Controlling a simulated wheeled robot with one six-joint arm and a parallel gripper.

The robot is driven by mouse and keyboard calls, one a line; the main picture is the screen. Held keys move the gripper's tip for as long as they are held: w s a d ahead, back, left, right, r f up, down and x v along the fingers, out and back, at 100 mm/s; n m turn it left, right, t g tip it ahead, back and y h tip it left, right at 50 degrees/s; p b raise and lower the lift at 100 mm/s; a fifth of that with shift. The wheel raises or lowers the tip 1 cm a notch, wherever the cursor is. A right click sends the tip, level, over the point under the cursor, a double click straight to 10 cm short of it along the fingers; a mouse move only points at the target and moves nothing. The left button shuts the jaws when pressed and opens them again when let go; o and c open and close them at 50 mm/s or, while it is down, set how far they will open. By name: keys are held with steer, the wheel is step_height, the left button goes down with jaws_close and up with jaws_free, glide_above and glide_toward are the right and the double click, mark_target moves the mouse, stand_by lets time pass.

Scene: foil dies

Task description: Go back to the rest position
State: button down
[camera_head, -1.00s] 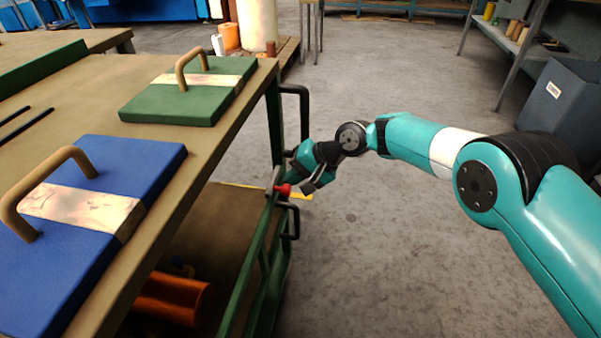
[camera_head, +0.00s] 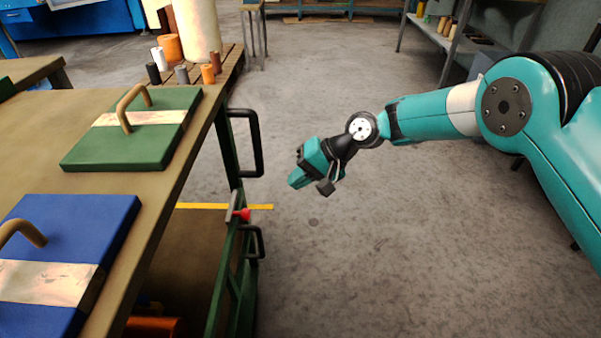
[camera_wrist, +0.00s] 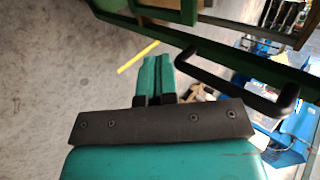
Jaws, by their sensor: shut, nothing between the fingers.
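My gripper (camera_head: 301,180) hangs over open floor in the head view, right of the workbench (camera_head: 150,215) and clear of it. In the wrist view my gripper (camera_wrist: 156,62) shows its two teal fingers closed side by side with nothing between them. A red knob (camera_head: 243,215) on the bench frame is left of and below my gripper, apart from it. A black handle (camera_head: 250,143) on the bench's end is also to the left; a black handle shows beside the fingers in the wrist view (camera_wrist: 235,85).
A green die (camera_head: 140,150) and a blue die (camera_head: 90,220), each with a tan handle, lie on the bench top. A pallet (camera_head: 228,72) with rolls stands behind. A grey shelf (camera_head: 455,45) is at the back right. The grey floor (camera_head: 380,260) is clear.

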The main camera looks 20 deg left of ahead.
steer(key=s+d+r+n+t+h, duration=0.1)
steer(key=s+d+r, duration=0.2)
steer(key=d+r, duration=0.55)
steer(key=s+d+r+n+t+h, duration=0.1)
steer(key=s+d+r, duration=0.2)
steer(key=d+r, duration=0.55)
steer(key=s+d+r+n+t+h, duration=0.1)
steer(key=s+d+r+h, duration=0.15)
steer(key=s+d, duration=1.35)
step_height(320, 180, up, 21)
steer(key=s+a+p, duration=0.1)
steer(key=p, duration=1.9)
steer(key=shift+s+a+r+p, duration=0.2)
steer(key=shift+p, duration=0.1)
